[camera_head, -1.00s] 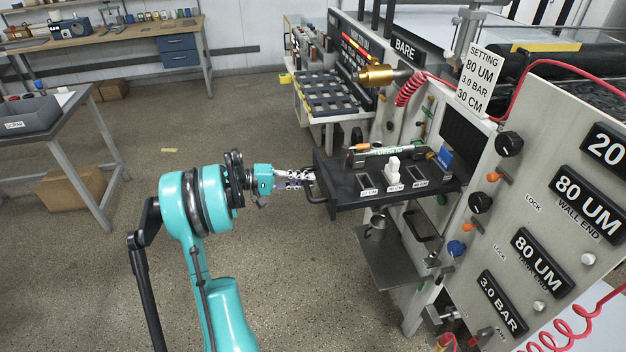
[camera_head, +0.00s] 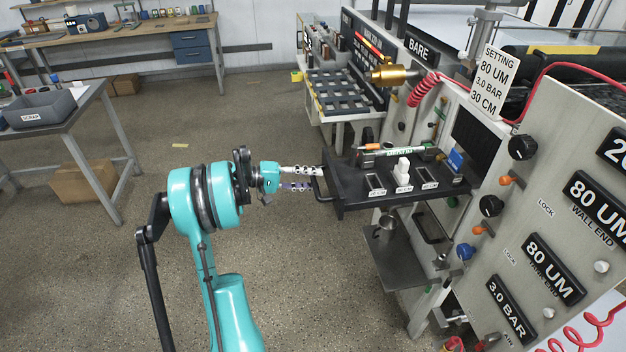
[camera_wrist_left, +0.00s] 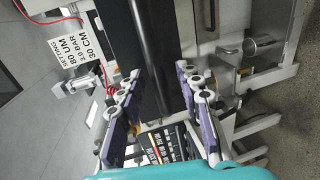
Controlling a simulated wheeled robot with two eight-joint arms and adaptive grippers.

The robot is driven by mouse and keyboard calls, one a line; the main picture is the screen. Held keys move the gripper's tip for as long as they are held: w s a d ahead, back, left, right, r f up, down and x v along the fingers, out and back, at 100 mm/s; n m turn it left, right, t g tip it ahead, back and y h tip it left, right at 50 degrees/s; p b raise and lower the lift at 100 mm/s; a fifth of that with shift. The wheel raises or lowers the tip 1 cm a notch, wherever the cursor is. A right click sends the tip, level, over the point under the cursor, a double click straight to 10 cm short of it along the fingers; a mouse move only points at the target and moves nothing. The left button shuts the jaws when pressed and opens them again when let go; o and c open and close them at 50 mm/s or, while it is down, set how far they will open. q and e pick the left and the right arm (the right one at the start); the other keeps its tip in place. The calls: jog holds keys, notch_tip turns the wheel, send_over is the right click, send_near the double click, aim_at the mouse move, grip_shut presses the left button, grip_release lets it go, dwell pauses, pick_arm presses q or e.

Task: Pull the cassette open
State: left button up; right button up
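The black tray (camera_head: 360,203), which looks like the cassette, sticks out from the machine's side. Its dark bar handle (camera_head: 321,192) is on the end facing my left arm. My left gripper (camera_head: 318,178) is at this handle. Its two light, perforated fingers are spread apart, with the tips reaching the handle. In the left wrist view, the fingers (camera_wrist_left: 162,82) are open with a wide gap. The dark handle bar (camera_wrist_left: 148,50) lies ahead and between them, not visibly clamped. My right gripper is not in view.
The tray carries small labelled slots, a white block (camera_head: 402,170) and a blue piece (camera_head: 455,160). A metal cup (camera_head: 388,224) is below it. The machine panel (camera_head: 550,160) with knobs stands right. Open floor lies left, beyond which is a table with a grey bin (camera_head: 40,113).

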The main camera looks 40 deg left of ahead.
pick_arm(q)
jog(key=v, duration=1.1)
jog(key=shift+s+a, duration=0.1)
jog(key=shift+s, duration=0.05)
